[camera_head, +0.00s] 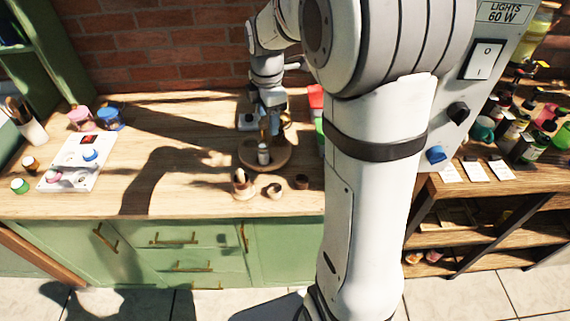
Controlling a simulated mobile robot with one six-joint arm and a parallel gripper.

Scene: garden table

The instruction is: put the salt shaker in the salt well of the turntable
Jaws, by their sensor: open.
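The round wooden turntable (284,158) stands on the wooden counter, near the middle of the view. A small light-coloured shaker with a pale top (263,155), which looks like the salt shaker, stands upright on the turntable's front part. I cannot tell whether it sits in a well; the wells are too small to make out. My gripper (270,134) points down over the turntable, just behind and above the shaker. It is open, and the shaker appears apart from it. An amber upright thing (264,128) shows beside the fingers, partly hidden.
A white panel (82,162) with coloured knobs lies at the left. The counter between panel and turntable is clear.

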